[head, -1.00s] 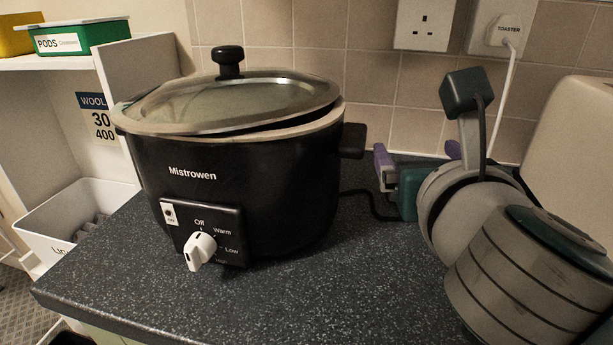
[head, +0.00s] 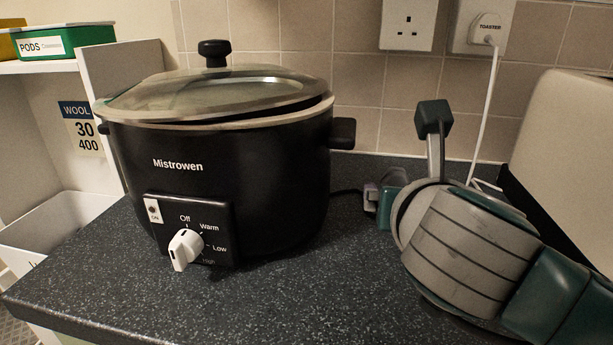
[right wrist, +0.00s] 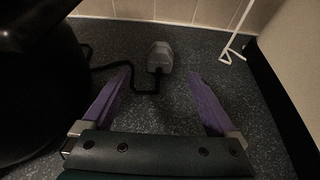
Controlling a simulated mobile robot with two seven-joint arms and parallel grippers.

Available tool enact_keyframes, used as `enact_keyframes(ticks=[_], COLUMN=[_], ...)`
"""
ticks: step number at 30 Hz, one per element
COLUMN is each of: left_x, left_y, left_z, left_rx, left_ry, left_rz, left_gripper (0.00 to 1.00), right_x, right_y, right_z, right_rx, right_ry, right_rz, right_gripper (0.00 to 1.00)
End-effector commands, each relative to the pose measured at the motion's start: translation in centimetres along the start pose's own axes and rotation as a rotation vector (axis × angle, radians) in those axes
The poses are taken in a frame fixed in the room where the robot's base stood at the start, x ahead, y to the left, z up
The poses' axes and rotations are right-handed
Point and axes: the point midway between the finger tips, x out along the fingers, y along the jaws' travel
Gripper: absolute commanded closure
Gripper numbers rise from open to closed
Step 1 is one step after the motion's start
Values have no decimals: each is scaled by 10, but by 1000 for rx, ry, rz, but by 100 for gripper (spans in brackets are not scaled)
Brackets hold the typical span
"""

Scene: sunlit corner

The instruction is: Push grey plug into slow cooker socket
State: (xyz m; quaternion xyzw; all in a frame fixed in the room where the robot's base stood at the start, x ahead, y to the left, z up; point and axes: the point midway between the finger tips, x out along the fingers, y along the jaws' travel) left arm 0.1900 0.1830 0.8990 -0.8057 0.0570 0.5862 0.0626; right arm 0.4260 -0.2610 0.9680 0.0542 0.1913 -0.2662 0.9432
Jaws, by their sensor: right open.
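The grey plug (right wrist: 160,56) lies on the worktop in the right wrist view, its black cord running left. My right gripper (right wrist: 160,76) is open, its purple fingers apart with the plug just beyond the gap between their tips. In the head view the right gripper (head: 384,195) is low over the worktop, right of the cooker; its fingers and the plug cannot be made out clearly there. A white wall socket (head: 408,22) with empty holes is above; its label is not visible. The black slow cooker (head: 235,185) stands on the worktop. My left gripper is not in view.
A second socket beside it holds a plug marked TOASTER (head: 490,27), with a white cord hanging down. A cream appliance (head: 570,160) stands at the right. The cooker's side handle (head: 342,133) sticks out towards my right arm. The front worktop is clear.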

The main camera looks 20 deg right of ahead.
Motion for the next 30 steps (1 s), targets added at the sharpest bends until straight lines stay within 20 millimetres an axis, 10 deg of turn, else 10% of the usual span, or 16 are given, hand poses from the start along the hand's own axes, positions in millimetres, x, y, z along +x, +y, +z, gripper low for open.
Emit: enact_keyframes(ticks=[13,30], left_x=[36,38], left_y=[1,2], left_z=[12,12], left_rx=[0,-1], left_ry=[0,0], left_rz=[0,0], left_gripper=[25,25], right_x=[58,66], right_y=[0,0], right_z=[-2,0], right_rx=[1,-1], right_ry=[0,0], right_rz=[-1,0], right_gripper=[7,7])
